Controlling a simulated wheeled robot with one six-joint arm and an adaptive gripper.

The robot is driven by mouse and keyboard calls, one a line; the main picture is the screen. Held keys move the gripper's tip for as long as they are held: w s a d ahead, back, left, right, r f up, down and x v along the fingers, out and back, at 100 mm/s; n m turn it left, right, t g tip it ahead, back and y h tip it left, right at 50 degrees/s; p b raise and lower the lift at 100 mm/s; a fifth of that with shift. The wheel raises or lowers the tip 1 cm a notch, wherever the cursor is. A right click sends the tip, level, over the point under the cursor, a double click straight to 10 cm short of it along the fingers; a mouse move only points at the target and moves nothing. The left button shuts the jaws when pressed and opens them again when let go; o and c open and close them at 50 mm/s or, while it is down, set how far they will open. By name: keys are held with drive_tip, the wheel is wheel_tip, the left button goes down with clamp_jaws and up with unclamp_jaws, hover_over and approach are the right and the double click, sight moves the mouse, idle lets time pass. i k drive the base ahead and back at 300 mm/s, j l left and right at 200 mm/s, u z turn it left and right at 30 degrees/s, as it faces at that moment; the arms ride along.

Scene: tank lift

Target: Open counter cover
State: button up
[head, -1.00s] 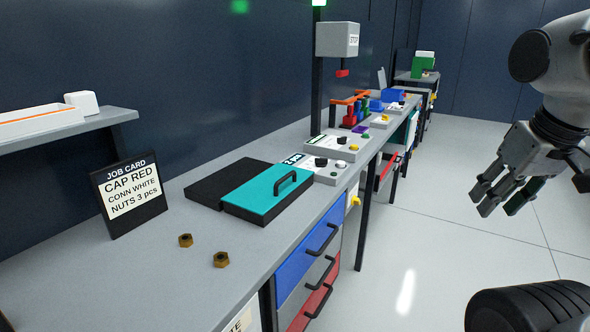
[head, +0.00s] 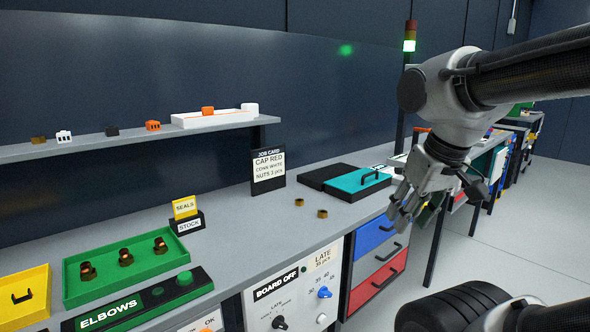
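The teal cover (head: 358,183) with a black bar handle (head: 371,178) lies flat on the right part of the workbench. It sits on a black base, with a flat black panel (head: 325,176) beside it on the left. My gripper (head: 403,211) is in front of the bench's right part, right of the teal cover and apart from it in the picture. Its fingers point downward, look spread and hold nothing visible. My arm hides part of the bench behind it.
Two brass nuts (head: 322,213) lie near the job card (head: 268,170). A shelf (head: 130,137) hangs behind. Drawers (head: 375,255) are below the cover.

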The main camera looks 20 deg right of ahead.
sight(356, 181)
drive_tip(key=i+l+u, duration=0.15)
drive_tip(key=l+u, duration=0.6)
drive_tip(key=i+l+u, duration=0.1)
drive_tip(key=l+u, duration=0.3)
drive_tip(key=l, duration=3.95)
drive_tip(key=k, duration=0.05)
